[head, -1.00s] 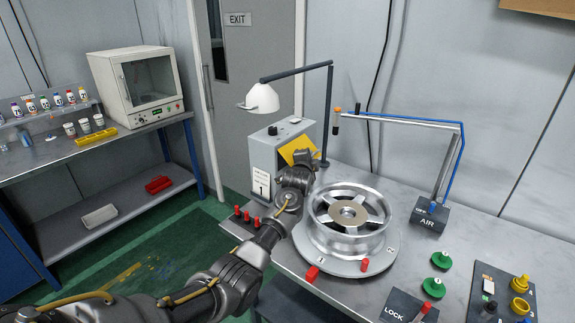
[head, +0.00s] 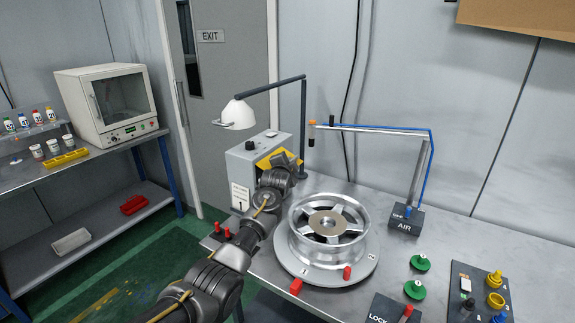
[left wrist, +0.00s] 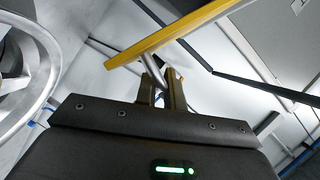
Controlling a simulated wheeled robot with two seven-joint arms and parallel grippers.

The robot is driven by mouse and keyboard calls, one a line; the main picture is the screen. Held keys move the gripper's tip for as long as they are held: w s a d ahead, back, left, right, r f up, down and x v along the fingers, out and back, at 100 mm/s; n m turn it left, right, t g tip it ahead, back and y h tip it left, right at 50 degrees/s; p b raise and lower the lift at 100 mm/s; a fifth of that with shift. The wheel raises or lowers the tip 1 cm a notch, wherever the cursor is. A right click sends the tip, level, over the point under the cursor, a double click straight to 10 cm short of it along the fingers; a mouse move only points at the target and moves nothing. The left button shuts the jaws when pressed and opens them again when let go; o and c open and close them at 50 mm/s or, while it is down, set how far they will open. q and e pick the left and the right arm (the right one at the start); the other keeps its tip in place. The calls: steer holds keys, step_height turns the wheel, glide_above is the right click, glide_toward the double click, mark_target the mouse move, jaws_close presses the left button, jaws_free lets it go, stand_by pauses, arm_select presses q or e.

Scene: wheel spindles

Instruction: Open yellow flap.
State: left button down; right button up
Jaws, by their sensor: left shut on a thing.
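The yellow flap (head: 266,159) is on the front of a grey box (head: 244,167) at the back left of the bench. It tilts outward from the box, and my left gripper (head: 285,160) partly covers it. In the left wrist view the flap (left wrist: 180,32) crosses the top as a slanted yellow panel. A metal handle (left wrist: 155,65) joins its underside. My left gripper's fingers (left wrist: 162,85) are shut on this handle. My right gripper is not in view.
A silver wheel (head: 328,222) sits on a round turntable just right of my left arm. A white lamp (head: 238,114) hangs above the box. An air arm (head: 385,130) stands behind the wheel. Red pegs (head: 225,233) stand at the bench's left edge.

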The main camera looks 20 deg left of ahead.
arm_select(q)
steer(key=c, duration=1.9)
jaws_free()
steer(key=shift+a+r, duration=0.1)
steer(key=shift+a, duration=0.05)
steer(key=shift+o, duration=0.5)
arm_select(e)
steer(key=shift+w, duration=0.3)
arm_select(q)
steer(key=shift+s, duration=0.1)
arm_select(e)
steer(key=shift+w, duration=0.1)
